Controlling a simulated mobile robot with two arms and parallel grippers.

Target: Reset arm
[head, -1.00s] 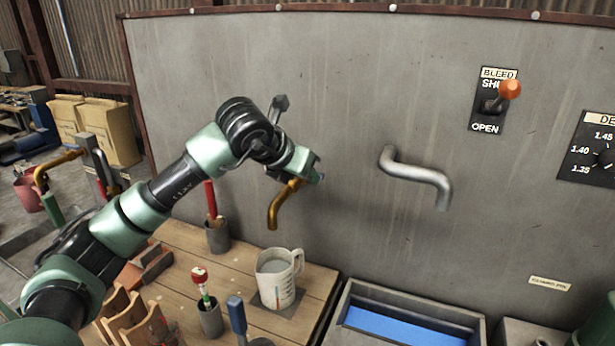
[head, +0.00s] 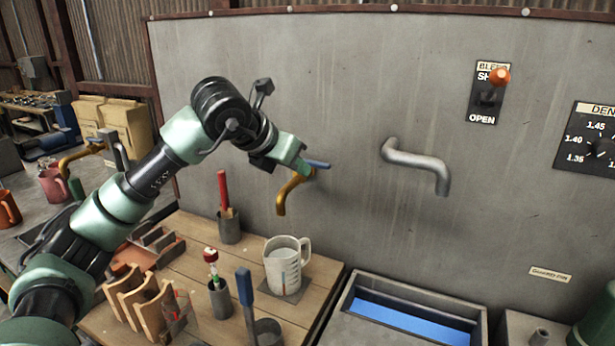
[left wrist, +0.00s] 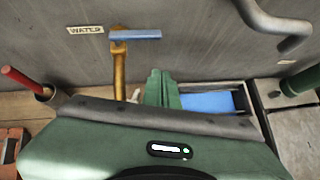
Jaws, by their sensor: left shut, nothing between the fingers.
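My left gripper (head: 298,166) is up in front of the grey panel, close to the brass water tap (head: 288,192) and its blue handle (head: 318,164). In the left wrist view its green fingers (left wrist: 162,88) are together with nothing between them. There the tap (left wrist: 119,68) stands left of the fingers, with the blue handle (left wrist: 135,34) crosswise at its top and a visible gap to the fingers. A WATER label (left wrist: 85,30) is beside it. My right gripper is not in view.
A measuring jug (head: 283,268) stands on the wooden table below the tap, near tools in holders. A grey pipe (head: 420,165) sticks out of the panel to the right, above a trough with blue inside (head: 415,318). A BLEED lever (head: 498,78) is higher up.

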